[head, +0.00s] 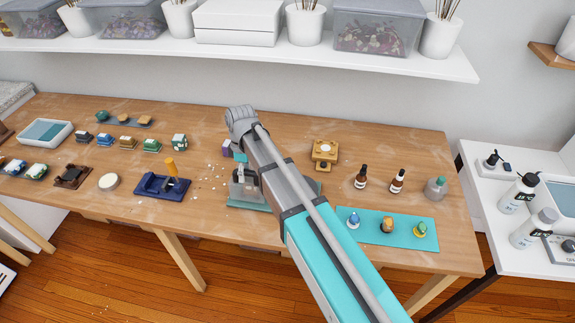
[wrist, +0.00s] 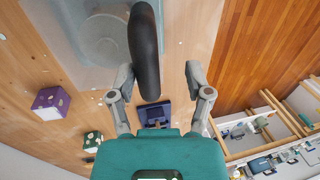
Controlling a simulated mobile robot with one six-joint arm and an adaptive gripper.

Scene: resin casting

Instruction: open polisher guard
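The polisher (head: 247,206) stands on the wooden table on a teal-grey base, partly hidden by my arm in the head view. In the wrist view its clear guard (wrist: 75,55) lies over a round grey wheel (wrist: 105,38). A thick black curved bar, which looks like the guard's handle (wrist: 146,50), extends toward my gripper. I cannot tell how deep the bar sits between the fingers. The guard looks down over the wheel.
A purple block (wrist: 50,103) and a green dotted block (wrist: 92,140) are near my gripper. A navy fixture (head: 160,186) stands left of the polisher. Brown bottles (head: 361,177) and a teal mat (head: 385,228) are at the right. A shelf (head: 400,60) runs above the table.

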